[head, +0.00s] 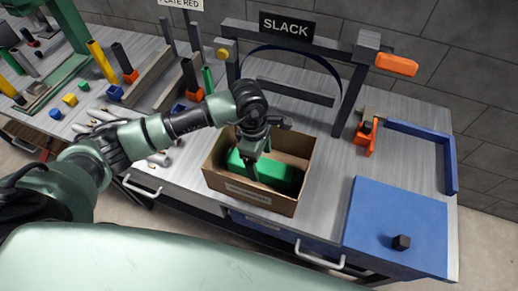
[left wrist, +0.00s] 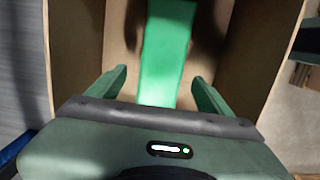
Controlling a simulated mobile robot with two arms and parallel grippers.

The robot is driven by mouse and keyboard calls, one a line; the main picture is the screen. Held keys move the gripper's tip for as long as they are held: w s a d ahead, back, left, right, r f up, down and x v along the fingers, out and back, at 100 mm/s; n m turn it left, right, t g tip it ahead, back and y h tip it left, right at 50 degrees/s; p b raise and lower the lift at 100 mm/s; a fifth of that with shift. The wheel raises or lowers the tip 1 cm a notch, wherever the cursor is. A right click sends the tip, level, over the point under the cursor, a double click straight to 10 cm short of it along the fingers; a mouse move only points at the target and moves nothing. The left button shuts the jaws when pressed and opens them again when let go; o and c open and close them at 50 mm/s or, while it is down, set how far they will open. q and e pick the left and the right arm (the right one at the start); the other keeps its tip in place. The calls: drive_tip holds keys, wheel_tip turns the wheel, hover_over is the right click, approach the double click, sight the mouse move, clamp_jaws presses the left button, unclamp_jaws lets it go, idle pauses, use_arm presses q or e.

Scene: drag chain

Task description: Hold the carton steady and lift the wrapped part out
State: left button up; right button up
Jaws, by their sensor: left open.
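An open brown cardboard carton (head: 250,192) stands near the front edge of the bench. A green wrapped part (head: 276,172) lies inside it, with a dark area at its right end. My left gripper (head: 250,165) points down into the carton, over the part's left portion. In the left wrist view the gripper (left wrist: 160,80) is open, its two green fingers on either side of the green part (left wrist: 166,50), with gaps showing. The carton's brown walls (left wrist: 75,50) flank it there. My right gripper is not in view.
A frame with a SLACK sign (head: 286,26) stands behind the carton. A blue panel (head: 395,220) with a black knob lies at the right, near an orange clamp-like piece (head: 366,138). Several small parts and posts crowd the left. Bare bench lies right of the carton.

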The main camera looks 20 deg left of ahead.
use_arm(q)
drive_tip(key=shift+d+f, duration=0.2)
drive_tip(key=shift+f, duration=1.2)
